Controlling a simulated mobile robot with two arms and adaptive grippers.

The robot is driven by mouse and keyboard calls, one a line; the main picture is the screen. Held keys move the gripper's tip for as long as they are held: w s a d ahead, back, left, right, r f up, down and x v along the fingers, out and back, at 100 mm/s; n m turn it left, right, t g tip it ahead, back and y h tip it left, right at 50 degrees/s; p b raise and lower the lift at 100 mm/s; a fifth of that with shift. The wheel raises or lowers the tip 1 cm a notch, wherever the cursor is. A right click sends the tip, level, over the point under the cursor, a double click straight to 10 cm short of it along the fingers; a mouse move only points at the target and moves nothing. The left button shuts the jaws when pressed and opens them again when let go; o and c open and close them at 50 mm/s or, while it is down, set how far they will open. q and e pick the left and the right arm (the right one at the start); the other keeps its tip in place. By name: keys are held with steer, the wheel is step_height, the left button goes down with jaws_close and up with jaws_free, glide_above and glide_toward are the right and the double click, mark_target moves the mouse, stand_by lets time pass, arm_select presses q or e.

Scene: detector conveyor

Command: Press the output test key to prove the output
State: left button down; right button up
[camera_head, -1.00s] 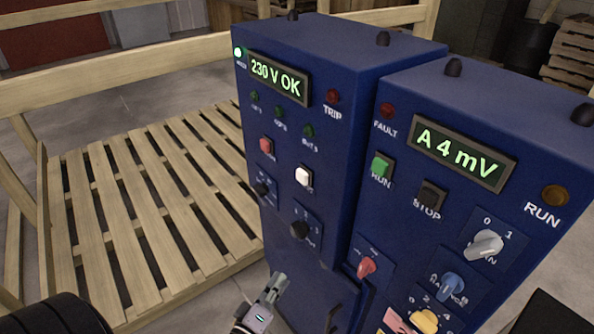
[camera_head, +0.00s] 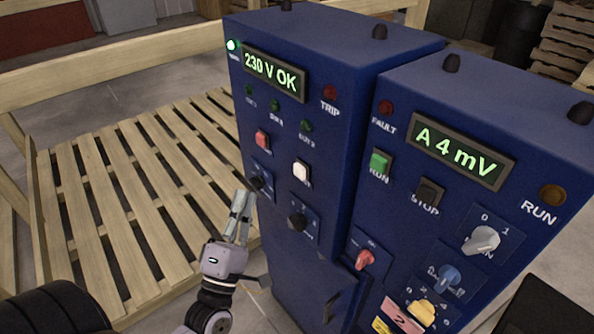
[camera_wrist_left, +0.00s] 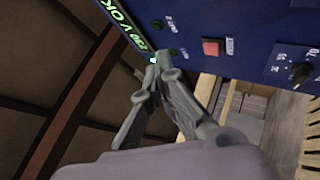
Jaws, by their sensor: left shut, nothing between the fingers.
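The left blue cabinet (camera_head: 300,215) has a lit display (camera_head: 274,74) reading "230 V OK". Below it are dark green lamps, a red key (camera_head: 262,141) and a white key (camera_head: 301,173) whose label is too small to read. The red key also shows in the left wrist view (camera_wrist_left: 211,47); the white key is not visible there. My left gripper (camera_head: 241,194) is shut and empty, fingers pointing up, left of the white key and near the left black knob (camera_head: 257,184). In the left wrist view its fingertips (camera_wrist_left: 160,68) overlap the panel edge; contact cannot be told.
The right cabinet (camera_head: 460,80) stands close beside, with a display (camera_head: 459,150) reading "A 4 mV", a green key (camera_head: 381,161), a black key (camera_head: 430,191) and several knobs. A second black knob (camera_head: 297,221) lies below the white key. A wooden pallet (camera_head: 130,200) lies at left.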

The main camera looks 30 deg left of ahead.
arm_select(q)
steer(key=w+d, duration=0.3)
steer(key=w, duration=0.5)
steer(key=shift+d, duration=0.2)
steer(key=shift+w, duration=0.15)
stand_by(1.4)
steer(key=shift+w+d, duration=0.15)
steer(key=shift+w, duration=0.15)
steer(key=shift+w+d+b, duration=0.2)
steer(key=shift+w+b, duration=0.1)
steer(key=shift+w, duration=0.2)
stand_by(0.6)
steer(key=shift+s, duration=0.2)
steer(key=shift+s+a, duration=0.35)
steer(key=shift+s, duration=0.35)
steer(key=shift+s+a, duration=0.3)
steer(key=shift+s, duration=0.45)
steer(key=shift+s+a, duration=0.35)
steer(key=shift+s, duration=0.45)
steer(key=shift+s+a, duration=0.3)
steer(key=shift+s, duration=0.45)
